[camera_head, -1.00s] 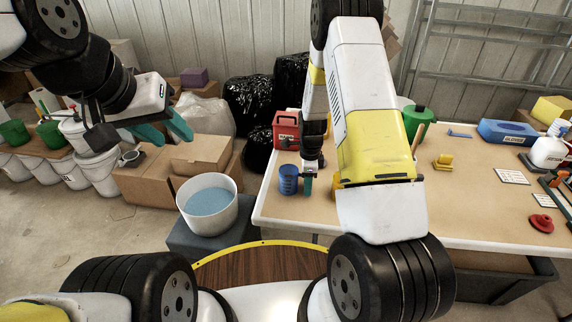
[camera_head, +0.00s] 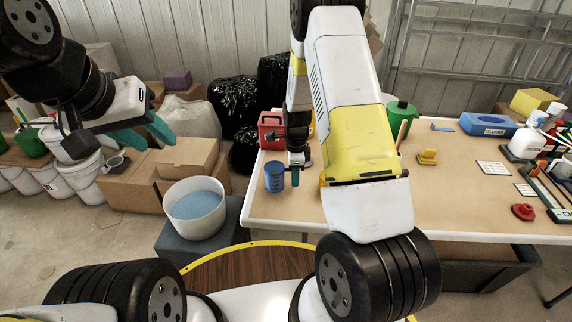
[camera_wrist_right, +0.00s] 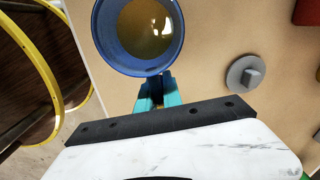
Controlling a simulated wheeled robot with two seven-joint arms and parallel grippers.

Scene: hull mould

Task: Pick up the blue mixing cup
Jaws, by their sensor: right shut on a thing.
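The blue mixing cup (camera_head: 274,177) is upright at the left end of the table, and I cannot tell whether it still touches the tabletop. In the right wrist view I look into the cup (camera_wrist_right: 112,52), which has something amber at the bottom. My right gripper (camera_head: 294,176) is at the cup's right side in the head view. Its teal fingers (camera_wrist_right: 156,92) are close together at the cup's near wall, shut on it; their tips are partly hidden by the cup. My left gripper (camera_head: 145,133) is open and empty, in the air at the left, far from the cup.
A red container (camera_head: 271,130) stands behind the cup. A grey knobbed disc (camera_wrist_right: 245,75) is beside it in the wrist view. A white bucket of blue liquid (camera_head: 196,205) stands left of the table (camera_head: 455,205). My right arm hides part of the table.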

